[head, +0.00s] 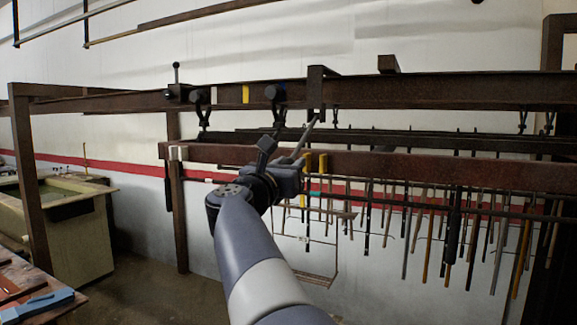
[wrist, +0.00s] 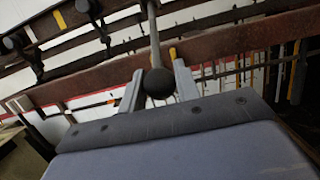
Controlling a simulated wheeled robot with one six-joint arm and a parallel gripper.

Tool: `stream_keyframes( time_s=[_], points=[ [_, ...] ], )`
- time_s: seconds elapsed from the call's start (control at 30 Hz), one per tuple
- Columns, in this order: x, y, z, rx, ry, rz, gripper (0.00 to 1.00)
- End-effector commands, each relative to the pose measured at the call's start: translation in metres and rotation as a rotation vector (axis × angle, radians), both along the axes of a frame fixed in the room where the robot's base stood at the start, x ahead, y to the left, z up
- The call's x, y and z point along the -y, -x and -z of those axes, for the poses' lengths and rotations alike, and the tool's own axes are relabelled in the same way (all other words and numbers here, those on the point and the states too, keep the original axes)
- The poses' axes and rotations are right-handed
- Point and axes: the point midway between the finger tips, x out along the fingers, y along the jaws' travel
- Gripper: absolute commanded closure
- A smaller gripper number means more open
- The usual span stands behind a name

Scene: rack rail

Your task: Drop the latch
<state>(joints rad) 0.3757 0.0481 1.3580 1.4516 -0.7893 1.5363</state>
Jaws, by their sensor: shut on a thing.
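My gripper (head: 283,156) is raised in front of the rusty brown rail, at the middle of the head view. In the wrist view its two grey fingers (wrist: 159,88) stand on either side of a black ball knob (wrist: 159,83), shut on it. A thin grey lever (wrist: 154,38) runs up from the knob. In the head view the lever (head: 309,134) slants up to a brown bracket (head: 316,92) on the upper rail. The knob is hidden there by my gripper.
Two dark hangers (head: 201,100) (head: 272,95) sit on the upper rail (head: 430,90), with a yellow mark (head: 245,93) between them. A lower brown beam (head: 430,166) crosses behind my gripper. Many rods hang at the right. A greenish tank (head: 75,235) stands at the left.

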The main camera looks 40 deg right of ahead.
Motion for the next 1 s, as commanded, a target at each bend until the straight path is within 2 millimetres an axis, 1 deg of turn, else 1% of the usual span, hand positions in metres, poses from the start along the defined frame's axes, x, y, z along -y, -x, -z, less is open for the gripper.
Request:
stream_keyframes(
  time_s=[0.23,0.6,0.87,1.0],
  points=[
    [0.001,-0.001,0.003,0.0,0.0,0.0,0.82],
    [0.02,-0.008,0.033,-0.001,-0.001,0.001,0.82],
    [0.026,-0.011,0.04,-0.002,-0.001,0.0,0.82],
    [0.034,-0.014,0.048,-0.002,-0.001,0.002,0.82]
  ],
)
